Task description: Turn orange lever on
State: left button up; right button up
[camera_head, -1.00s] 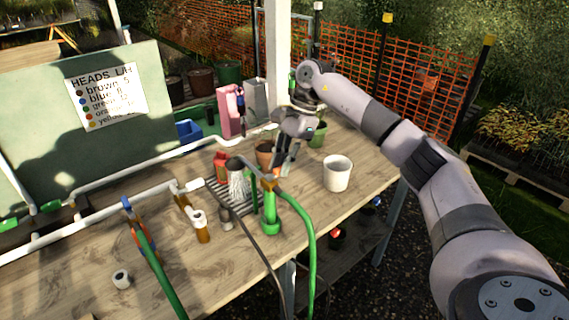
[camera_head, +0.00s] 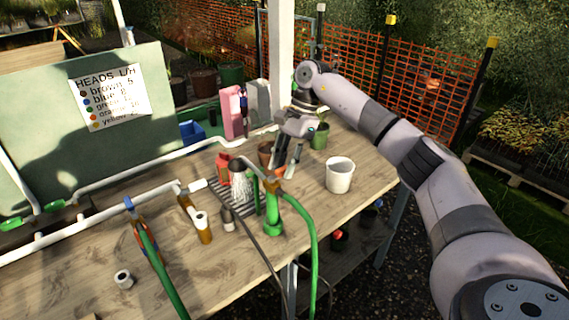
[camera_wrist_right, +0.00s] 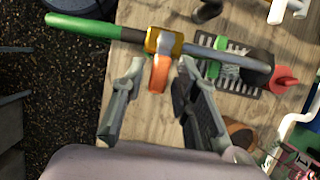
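The orange lever (camera_wrist_right: 159,73) sticks out from a brass valve (camera_wrist_right: 165,42) in the right wrist view. The valve also shows in the head view (camera_head: 271,186), on top of a green standpipe (camera_head: 272,218) on the wooden bench. My right gripper (camera_head: 285,170) hangs just above the valve, fingers pointing down. In the right wrist view its two fingers (camera_wrist_right: 158,80) are apart, one on each side of the lever, with visible gaps. Contact with the lever does not show. The lever is mostly hidden in the head view. My left gripper is not in view.
A green hose (camera_head: 312,245) runs from the valve over the bench edge. White pipes (camera_head: 110,216) cross the bench at left.

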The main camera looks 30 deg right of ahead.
jog(key=shift+o, duration=0.5)
jog(key=v, duration=1.2)
jog(key=shift+a, duration=0.1)
